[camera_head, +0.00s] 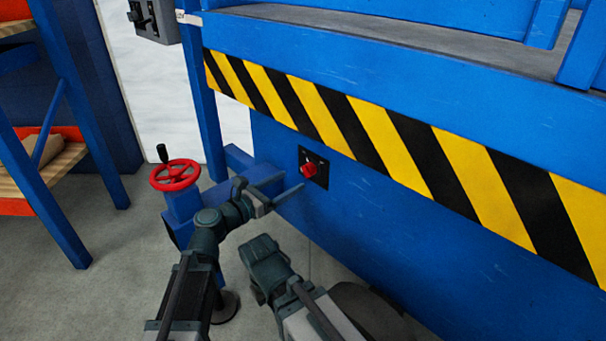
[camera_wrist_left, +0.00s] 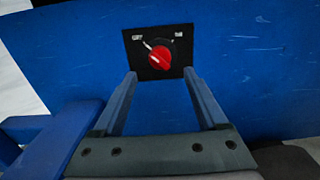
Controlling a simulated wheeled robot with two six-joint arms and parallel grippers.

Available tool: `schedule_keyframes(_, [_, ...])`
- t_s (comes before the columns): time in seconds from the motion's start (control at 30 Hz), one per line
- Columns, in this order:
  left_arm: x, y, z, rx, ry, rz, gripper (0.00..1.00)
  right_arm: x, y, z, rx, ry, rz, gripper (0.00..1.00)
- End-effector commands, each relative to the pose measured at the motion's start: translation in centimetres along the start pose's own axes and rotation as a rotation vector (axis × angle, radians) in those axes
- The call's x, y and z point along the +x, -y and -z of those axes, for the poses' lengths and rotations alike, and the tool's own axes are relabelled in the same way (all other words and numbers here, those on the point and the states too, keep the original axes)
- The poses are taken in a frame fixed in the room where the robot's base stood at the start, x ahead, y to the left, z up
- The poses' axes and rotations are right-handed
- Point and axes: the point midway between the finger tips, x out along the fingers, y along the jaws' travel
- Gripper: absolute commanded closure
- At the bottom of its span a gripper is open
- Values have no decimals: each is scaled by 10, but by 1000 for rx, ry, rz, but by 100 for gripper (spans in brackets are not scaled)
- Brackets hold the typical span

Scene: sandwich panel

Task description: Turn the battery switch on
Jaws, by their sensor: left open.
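The battery switch is a red rotary knob (camera_head: 309,170) on a black square plate (camera_head: 320,180), set in the blue panel below the striped band. In the left wrist view the knob (camera_wrist_left: 160,57) has its pointer turned to the upper left, toward the left of two small blurred labels. My left gripper (camera_head: 288,182) is open and empty, facing the switch from a short distance. In the left wrist view its fingertips (camera_wrist_left: 160,74) lie either side of the knob's lower part, apart from it. My right gripper (camera_head: 266,268) is low in the head view; its fingers cannot be made out.
A red handwheel (camera_head: 175,175) on a blue stand is left of my left arm. A grey control box (camera_head: 153,18) hangs at the top left. Blue shelving (camera_head: 50,150) stands at the left. The yellow-black striped edge (camera_head: 390,148) juts above the switch.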

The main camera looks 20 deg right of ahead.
Motion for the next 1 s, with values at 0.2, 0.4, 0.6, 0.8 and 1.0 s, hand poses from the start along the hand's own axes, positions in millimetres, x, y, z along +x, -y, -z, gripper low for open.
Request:
schedule_keyframes(0.2, [40,-1,0,1,0,2,25,0,0,0,0,0,0,100])
schedule_keyframes(0.4, [58,0,0,1,0,1,25,0,0,0,0,0,0,100])
schedule_keyframes(0.6, [62,0,0,1,0,0,25,0,0,0,0,0,0,100])
schedule_keyframes(0.8, [62,0,0,1,0,0,25,0,0,0,0,0,0,100])
schedule_keyframes(1.0, [62,0,0,1,0,0,61,0,0,0,0,0,0,100])
